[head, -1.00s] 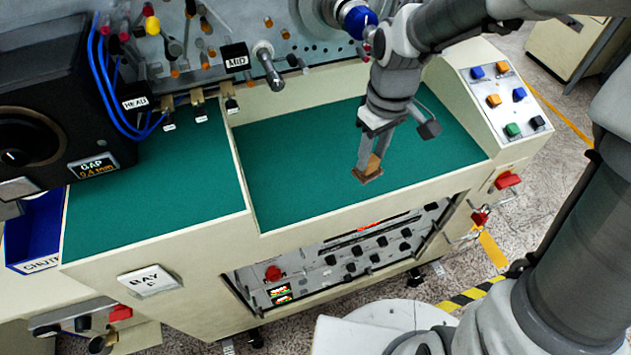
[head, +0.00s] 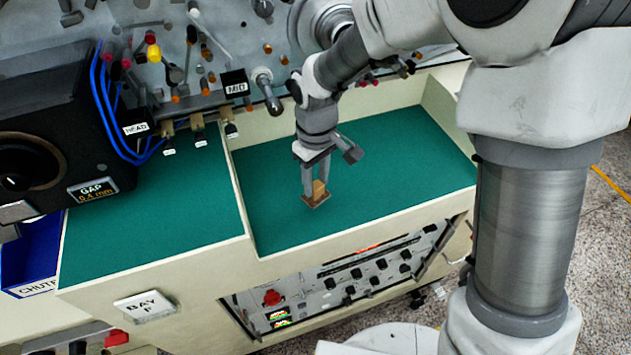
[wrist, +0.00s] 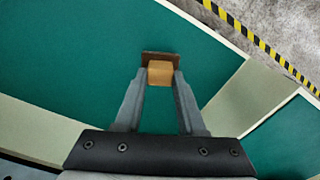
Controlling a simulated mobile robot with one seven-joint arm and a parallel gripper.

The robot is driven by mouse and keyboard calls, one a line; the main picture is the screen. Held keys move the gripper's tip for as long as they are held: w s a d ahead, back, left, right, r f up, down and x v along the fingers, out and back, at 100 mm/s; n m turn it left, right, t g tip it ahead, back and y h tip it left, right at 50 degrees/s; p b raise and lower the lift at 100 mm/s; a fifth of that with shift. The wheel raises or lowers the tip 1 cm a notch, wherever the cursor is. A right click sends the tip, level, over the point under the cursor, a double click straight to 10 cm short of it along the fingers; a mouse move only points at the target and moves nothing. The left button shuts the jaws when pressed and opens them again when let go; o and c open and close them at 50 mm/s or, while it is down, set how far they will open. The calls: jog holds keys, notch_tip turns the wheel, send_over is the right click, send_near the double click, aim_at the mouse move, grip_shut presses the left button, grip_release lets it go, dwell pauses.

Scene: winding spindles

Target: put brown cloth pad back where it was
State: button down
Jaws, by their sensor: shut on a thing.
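The brown cloth pad (head: 317,201) is a small dark brown square with a lighter tan block on top. My gripper (head: 315,184) is shut on the tan block, with the pad at the fingertips, over the green surface of the right bay (head: 400,175). In the wrist view the pad (wrist: 160,56) shows as a dark strip beyond the tan block between my two fingertips (wrist: 160,75). I cannot tell whether the pad touches the green surface or hangs just above it.
A cream divider (head: 240,195) separates the right bay from the left green bay (head: 150,220). A black gap gauge box (head: 60,130) stands at left, above a blue chute bin (head: 30,255). Spindles and the MID post (head: 266,90) rise behind. The green surface around my gripper is clear.

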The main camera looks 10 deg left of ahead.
aim_at(314, 184)
jog(key=shift+w+a+f, duration=0.1)
jog(key=shift+a+f, duration=0.05)
jog(key=shift+a, duration=0.1)
jog(key=shift+f, duration=2)
jog(key=shift+f, duration=0.1)
jog(key=c, duration=0.5)
grip_release()
